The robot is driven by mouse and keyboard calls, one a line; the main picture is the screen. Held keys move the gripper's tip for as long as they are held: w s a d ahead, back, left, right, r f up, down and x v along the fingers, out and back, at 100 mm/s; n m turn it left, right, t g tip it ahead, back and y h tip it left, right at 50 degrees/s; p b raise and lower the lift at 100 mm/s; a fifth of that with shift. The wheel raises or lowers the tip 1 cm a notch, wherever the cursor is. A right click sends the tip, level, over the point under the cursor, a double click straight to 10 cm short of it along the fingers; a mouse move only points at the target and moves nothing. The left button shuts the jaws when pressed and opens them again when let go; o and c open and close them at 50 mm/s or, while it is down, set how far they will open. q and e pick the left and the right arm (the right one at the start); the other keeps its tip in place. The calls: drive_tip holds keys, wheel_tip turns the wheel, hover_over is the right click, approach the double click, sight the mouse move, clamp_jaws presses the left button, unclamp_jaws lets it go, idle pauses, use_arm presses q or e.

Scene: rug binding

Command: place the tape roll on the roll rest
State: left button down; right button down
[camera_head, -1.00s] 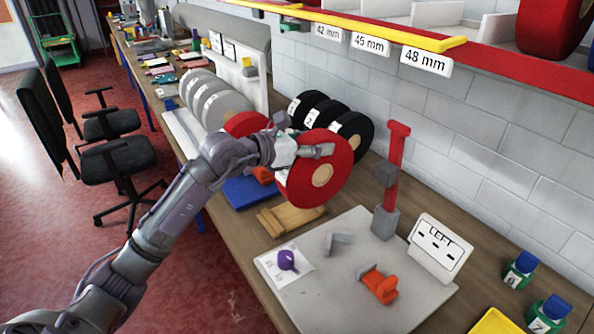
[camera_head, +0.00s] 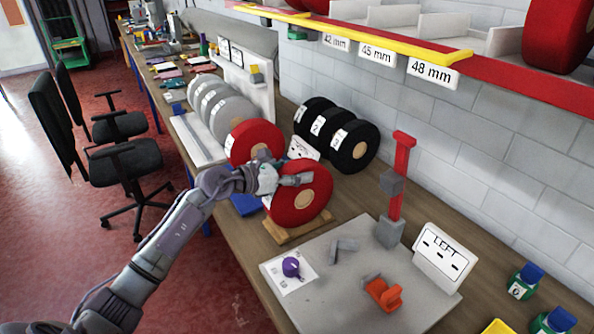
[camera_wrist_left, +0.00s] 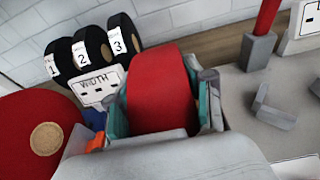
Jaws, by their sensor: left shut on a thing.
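The red tape roll (camera_head: 312,207) stands upright over the wooden roll rest (camera_head: 290,232), its lower edge at the rest; whether it bears fully on it I cannot tell. My left gripper (camera_head: 290,181) is shut on the roll's upper part. In the left wrist view the roll's red rim (camera_wrist_left: 160,92) lies between the two fingers. The gripper hides part of the roll's face. The roll's light brown core shows in the head view. My right gripper is not in view.
A second red roll (camera_head: 252,142) stands behind, near grey rolls (camera_head: 222,106). Black numbered rolls (camera_head: 352,147) stand by the wall. On a grey board (camera_head: 340,290) are a purple tape measure (camera_head: 291,267), an orange part (camera_head: 384,294) and a red post (camera_head: 401,170).

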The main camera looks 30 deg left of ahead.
use_arm(q)
drive_tip(key=shift+f, duration=0.1)
drive_tip(key=c, duration=0.7)
unclamp_jaws()
drive_tip(key=shift+o, duration=1.4)
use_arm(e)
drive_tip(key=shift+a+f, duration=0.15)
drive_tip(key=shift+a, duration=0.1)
use_arm(q)
drive_tip(key=b+v, duration=0.3)
drive_tip(key=v, duration=0.9)
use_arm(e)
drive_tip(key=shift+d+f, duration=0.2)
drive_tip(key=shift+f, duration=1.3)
